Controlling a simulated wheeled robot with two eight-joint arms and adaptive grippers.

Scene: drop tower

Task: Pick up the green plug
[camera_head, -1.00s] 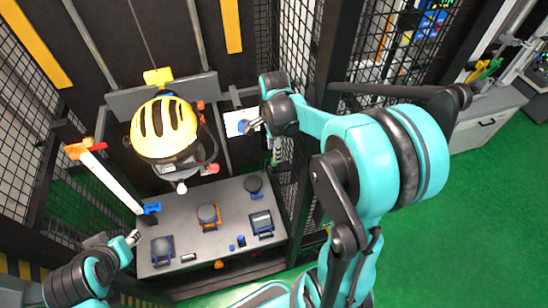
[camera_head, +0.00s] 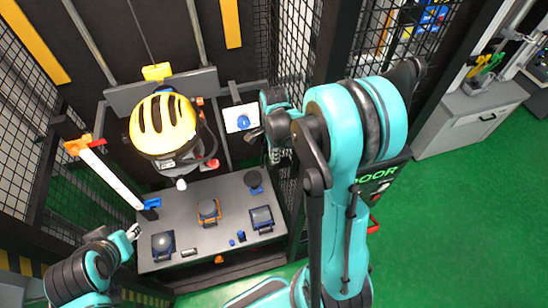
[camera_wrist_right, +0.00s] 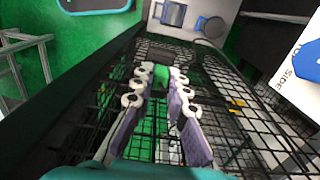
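I cannot make out a green plug with certainty. A small green item (camera_head: 491,63) lies beside a yellow one on the side bench at the far right of the head view; it is too small to identify. My right gripper (camera_head: 275,155) is beside the mesh wall, below the white card. In the wrist view its two fingers (camera_wrist_right: 158,100) are apart with nothing held between them; green floor shows through the gap. My left gripper (camera_head: 133,232) hovers at the left edge of the dark table, and its finger gap is too small to judge.
A yellow helmet (camera_head: 163,124) hangs over the dark table (camera_head: 190,215), which carries several blue- and orange-framed devices. A white card (camera_head: 241,118) is near my right wrist. Black mesh (camera_wrist_right: 235,110) lies close around my right fingers. Green floor (camera_head: 440,220) is clear at right.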

